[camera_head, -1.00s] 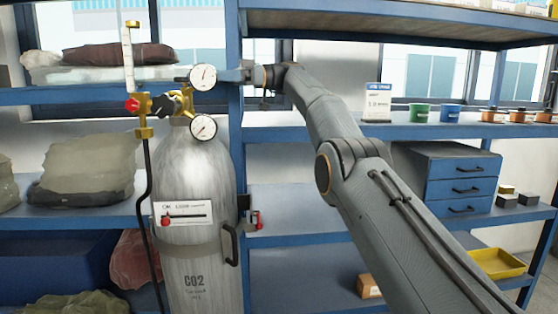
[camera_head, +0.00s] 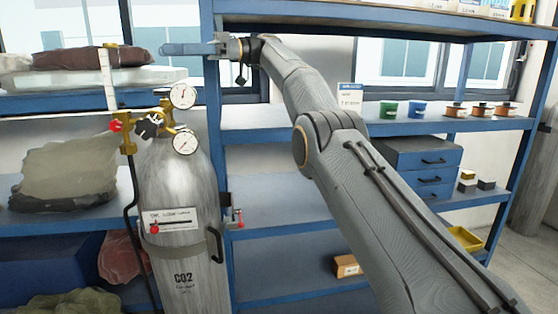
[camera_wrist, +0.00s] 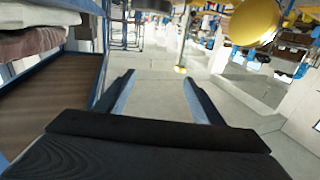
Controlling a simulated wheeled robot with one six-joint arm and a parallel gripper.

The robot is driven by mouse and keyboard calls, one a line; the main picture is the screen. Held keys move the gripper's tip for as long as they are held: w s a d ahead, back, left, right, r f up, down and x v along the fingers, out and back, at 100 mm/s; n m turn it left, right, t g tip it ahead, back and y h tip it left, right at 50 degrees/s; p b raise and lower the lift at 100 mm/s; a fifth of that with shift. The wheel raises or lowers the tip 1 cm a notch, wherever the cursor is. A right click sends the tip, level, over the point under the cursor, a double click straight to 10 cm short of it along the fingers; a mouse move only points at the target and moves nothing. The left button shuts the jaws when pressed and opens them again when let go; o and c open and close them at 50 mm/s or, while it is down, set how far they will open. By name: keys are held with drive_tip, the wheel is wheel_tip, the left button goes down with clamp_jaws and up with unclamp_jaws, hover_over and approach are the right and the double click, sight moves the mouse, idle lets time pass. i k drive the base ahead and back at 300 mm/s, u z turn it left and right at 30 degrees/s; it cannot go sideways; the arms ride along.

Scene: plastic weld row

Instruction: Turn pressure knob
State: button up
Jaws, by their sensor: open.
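A grey CO2 cylinder (camera_head: 180,215) stands upright at the left in the head view. Its brass regulator carries a black knob (camera_head: 148,126), an upper round gauge (camera_head: 183,96) and a lower gauge (camera_head: 186,142). A red knob (camera_head: 116,126) sits left of the black one, beside a clear vertical tube (camera_head: 107,75). My gripper (camera_head: 165,49) is above the upper gauge, apart from the knobs, with its fingers pointing left. In the wrist view its two fingers (camera_wrist: 157,88) are spread apart with nothing between them. I cannot make out the knobs there.
Blue shelving (camera_head: 290,120) stands behind and right of the cylinder; its upright is close to my gripper. Bagged material (camera_head: 70,172) lies on the left shelves. A blue drawer unit (camera_head: 425,165) stands at right. A yellow round object (camera_wrist: 255,22) shows at the wrist view's upper right.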

sight(146, 128)
drive_tip(key=k, duration=1.5)
